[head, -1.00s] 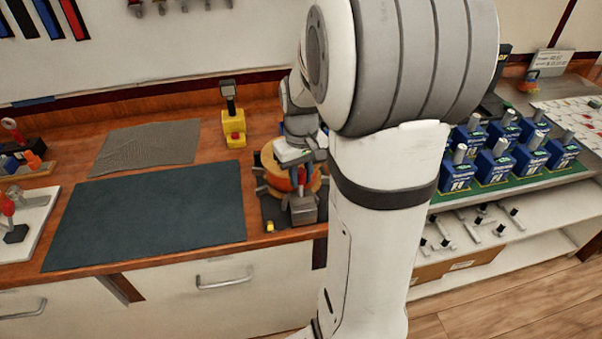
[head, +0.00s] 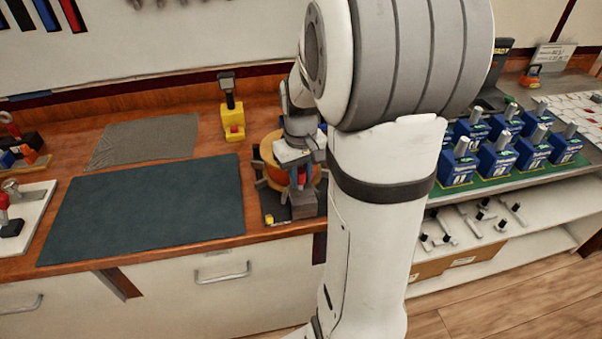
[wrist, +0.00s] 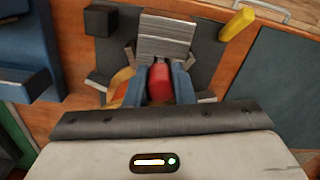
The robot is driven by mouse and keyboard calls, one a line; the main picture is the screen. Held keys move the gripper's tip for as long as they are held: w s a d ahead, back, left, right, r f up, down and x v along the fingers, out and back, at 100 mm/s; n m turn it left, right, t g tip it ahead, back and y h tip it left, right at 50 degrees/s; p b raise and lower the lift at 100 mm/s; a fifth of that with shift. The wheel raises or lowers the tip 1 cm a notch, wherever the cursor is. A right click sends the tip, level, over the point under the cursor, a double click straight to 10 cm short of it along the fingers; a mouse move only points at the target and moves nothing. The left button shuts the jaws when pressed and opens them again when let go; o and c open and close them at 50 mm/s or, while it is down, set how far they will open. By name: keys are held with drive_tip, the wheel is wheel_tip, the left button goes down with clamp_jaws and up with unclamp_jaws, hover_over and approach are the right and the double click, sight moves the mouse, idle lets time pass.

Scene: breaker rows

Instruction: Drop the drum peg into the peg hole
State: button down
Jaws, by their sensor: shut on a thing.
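My gripper (wrist: 159,86) is shut on a red peg-like piece, which I take to be the drum peg (wrist: 160,83); it sits between the two blue fingers in the wrist view. In the head view my gripper (head: 299,177) is over the front of an orange drum (head: 268,150), and the red piece shows only in part. The drum stands on a dark base plate (head: 270,207) at the bench edge. A grey ridged block (wrist: 163,35) lies just beyond the red piece. I cannot make out the peg hole; the peg's lower end is hidden.
A yellow post stand (head: 233,120) is behind the drum. A dark mat (head: 145,212) and grey cloth (head: 145,140) lie flat to the left. Several blue boxes (head: 497,160) stand on the right. A small yellow piece (wrist: 237,23) is on the plate's corner.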

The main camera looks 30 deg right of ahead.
drive_tip(key=shift+f+b, duration=0.5)
drive_tip(key=shift+f, duration=0.35)
drive_tip(key=c, duration=1.1)
unclamp_jaws()
drive_tip(key=shift+r, duration=0.1)
drive_tip(key=shift+c, duration=0.2)
drive_tip(key=shift+r, duration=0.1)
wheel_tip(320, 180, up, 8)
drive_tip(key=shift+f, duration=0.2)
